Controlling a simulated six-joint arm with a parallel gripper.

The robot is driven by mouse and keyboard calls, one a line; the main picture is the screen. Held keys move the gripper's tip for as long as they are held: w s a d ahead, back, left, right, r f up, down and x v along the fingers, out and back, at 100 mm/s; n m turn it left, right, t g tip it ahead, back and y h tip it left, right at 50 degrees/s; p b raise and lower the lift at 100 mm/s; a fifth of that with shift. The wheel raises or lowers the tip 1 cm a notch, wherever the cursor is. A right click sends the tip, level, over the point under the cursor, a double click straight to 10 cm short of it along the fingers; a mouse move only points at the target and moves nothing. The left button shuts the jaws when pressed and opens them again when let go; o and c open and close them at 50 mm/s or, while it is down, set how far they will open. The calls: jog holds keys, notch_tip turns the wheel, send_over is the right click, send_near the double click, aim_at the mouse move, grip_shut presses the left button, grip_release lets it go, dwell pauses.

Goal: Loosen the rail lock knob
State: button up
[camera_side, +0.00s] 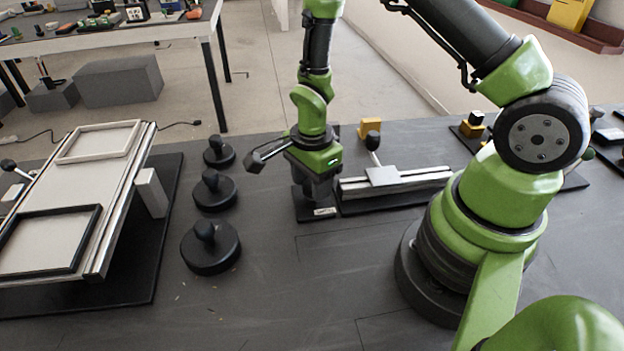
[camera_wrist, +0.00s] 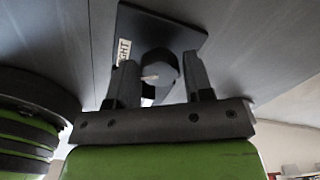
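A dark round knob (camera_wrist: 160,66) with a pale pointer line stands on a black plate (camera_wrist: 190,35) in the wrist view. A white label partly reading "GHT" (camera_wrist: 123,50) is beside it. My gripper (camera_wrist: 162,72) has its two fingers apart, one on each side of the knob. Whether both fingers press on it is unclear. In the side view my gripper (camera_side: 315,192) points down over the same small black plate (camera_side: 322,214), and it hides the knob there. A silver rail (camera_side: 415,181) with a carriage (camera_side: 383,176) lies just right of it.
A black ball-ended lever (camera_side: 373,142) rises by the carriage, with a yellow block (camera_side: 369,127) behind. Several black knobbed discs (camera_side: 210,249) stand to the left, before a tilted framed panel (camera_side: 110,206). The front middle of the table is clear.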

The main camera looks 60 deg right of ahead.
jog(key=c, duration=0.5)
jog(key=shift+n, duration=0.3)
jog(key=n, duration=1.1)
jog(key=shift+n, duration=0.4)
jog(key=n, duration=1.2)
jog(key=shift+n, duration=0.4)
